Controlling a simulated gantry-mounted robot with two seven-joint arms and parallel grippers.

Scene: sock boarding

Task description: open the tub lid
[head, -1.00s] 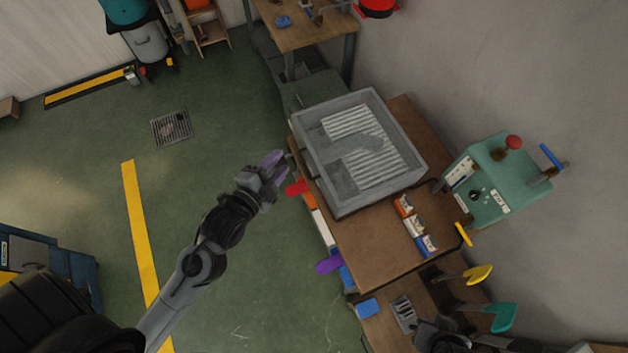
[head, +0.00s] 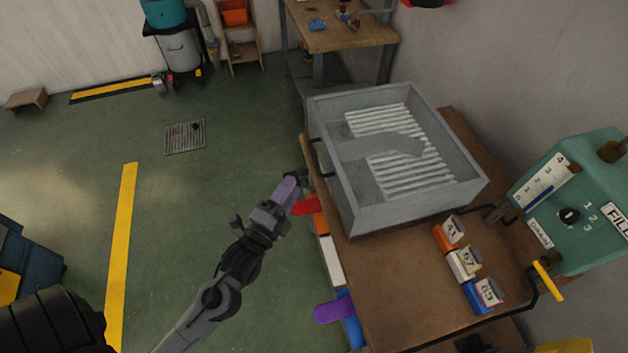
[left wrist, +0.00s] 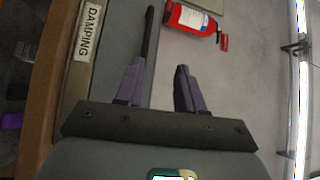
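The tub (head: 335,195) is a grey rectangular box on the brown table. Its top shows a white ribbed panel and a grey patch; I cannot make out a separate lid. A dark handle (head: 318,157) sticks out from its left side. My left gripper (head: 292,186), with purple fingers, is just left of the tub, near the handle's lower end. In the left wrist view its two fingers (left wrist: 158,85) stand apart with nothing seen between them. A black bar (left wrist: 152,35) rises beyond the left finger, beside a "DAMPING" label (left wrist: 88,30). My right gripper is not in view.
Small numbered boxes (head: 463,264) stand on the table (head: 390,290) in front of the tub. A green machine (head: 575,200) is at the right. Red (head: 306,206) and purple (head: 334,311) tabs stick out from the table's left edge.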

